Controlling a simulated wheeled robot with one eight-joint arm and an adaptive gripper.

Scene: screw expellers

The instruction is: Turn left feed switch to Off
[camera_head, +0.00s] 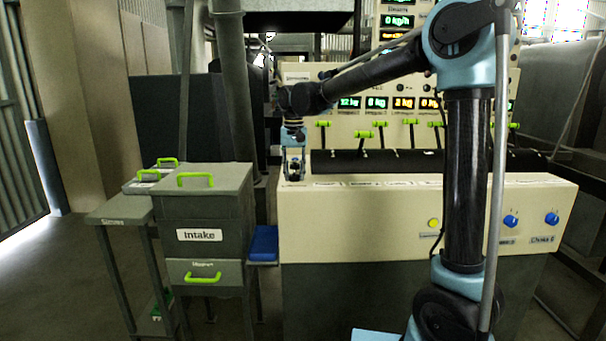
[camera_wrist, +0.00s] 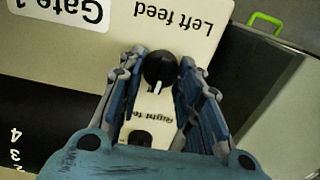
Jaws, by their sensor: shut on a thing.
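The left feed switch (camera_wrist: 160,67) is a round black knob with a white mark that points toward the bottom of the wrist view. Its "Left feed" label (camera_wrist: 166,20) reads upside down just above it. My gripper (camera_wrist: 161,73) has one finger on each side of the knob and is shut on it. In the head view my gripper (camera_head: 293,168) points down at the left end of the cream console (camera_head: 400,205). There the switch is hidden or too small to make out.
A second black knob, labelled right feed (camera_wrist: 139,138), sits close by between my fingers' bases. A "Gate 1" label (camera_wrist: 62,10) is at upper left. The grey Intake box (camera_head: 205,215) with green handles stands left of the console. Several green-handled levers (camera_head: 364,134) rise behind.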

